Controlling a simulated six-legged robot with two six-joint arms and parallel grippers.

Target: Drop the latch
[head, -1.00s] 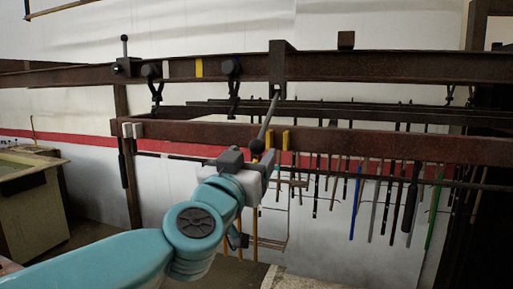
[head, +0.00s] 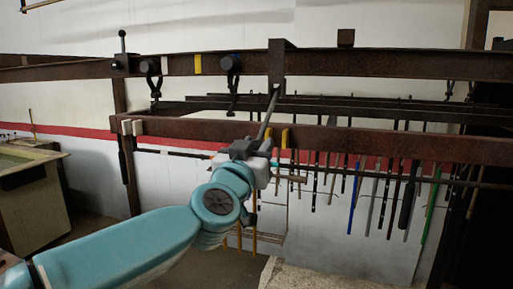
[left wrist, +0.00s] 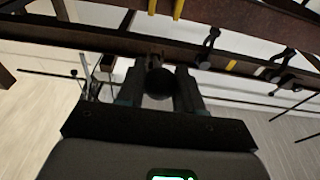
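A latch lever hangs from a dark bracket (head: 277,64) on the upper rusty rail. Its thin rod (head: 269,115) slants down and left across the lower rail. In the left wrist view its round dark knob (left wrist: 159,84) sits between the two fingers of my left gripper (left wrist: 160,90). No clear gap shows between knob and fingers, and I cannot tell whether they press on it. In the head view my left gripper (head: 248,147) is at the rod's lower end and hides the knob. My right gripper is not in view.
The upper rail (head: 400,65) and lower rail (head: 370,142) run across the view. Another lever with a ball knob (head: 123,34) stands upright at the left. Dark clamps (head: 231,66) hang from the upper rail. Several rods hang behind; a bench (head: 30,195) stands far left.

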